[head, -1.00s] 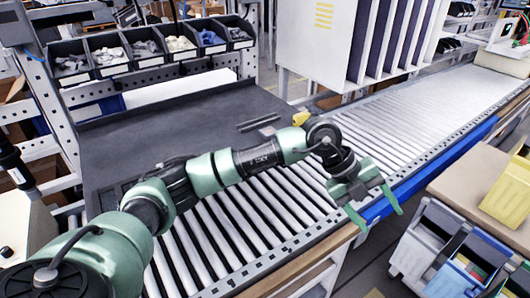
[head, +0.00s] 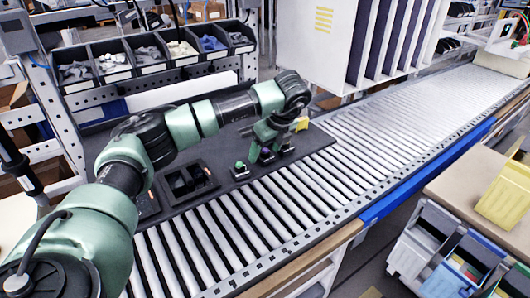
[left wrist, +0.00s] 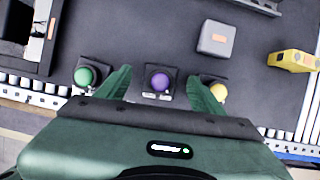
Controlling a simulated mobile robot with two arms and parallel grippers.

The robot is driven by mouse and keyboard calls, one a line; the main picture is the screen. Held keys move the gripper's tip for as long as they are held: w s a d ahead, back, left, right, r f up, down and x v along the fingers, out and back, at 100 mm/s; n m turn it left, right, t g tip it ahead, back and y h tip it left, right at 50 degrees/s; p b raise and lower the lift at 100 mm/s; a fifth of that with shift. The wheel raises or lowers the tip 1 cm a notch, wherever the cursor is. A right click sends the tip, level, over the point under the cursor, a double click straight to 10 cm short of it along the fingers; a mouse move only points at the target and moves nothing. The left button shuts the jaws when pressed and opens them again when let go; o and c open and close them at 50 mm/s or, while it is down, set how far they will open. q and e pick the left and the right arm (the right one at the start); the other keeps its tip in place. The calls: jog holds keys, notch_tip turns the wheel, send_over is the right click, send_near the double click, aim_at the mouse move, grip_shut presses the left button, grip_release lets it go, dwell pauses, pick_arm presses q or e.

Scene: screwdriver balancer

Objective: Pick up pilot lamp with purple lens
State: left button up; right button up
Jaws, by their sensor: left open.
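The pilot lamp with the purple lens (left wrist: 160,80) sits on a small black base on the dark mat. A green-lens lamp (left wrist: 86,75) stands to its left and a yellow-lens lamp (left wrist: 218,91) to its right in the left wrist view. My left gripper (left wrist: 160,74) is open and points down over the purple lamp, with one finger on each side of it; I cannot tell whether they touch it. In the head view my left gripper (head: 266,152) hides most of the purple lamp. The green lamp (head: 240,168) shows beside it. My right gripper is not in view.
The roller conveyor (head: 360,135) borders the mat. Part bins (head: 145,55) stand at the back.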

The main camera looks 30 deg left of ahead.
pick_arm(q)
jog(key=shift+w+a+f, duration=0.1)
jog(key=shift+a+f, duration=0.15)
jog(key=shift+f, duration=0.45)
grip_shut()
jog(key=shift+r, duration=0.15)
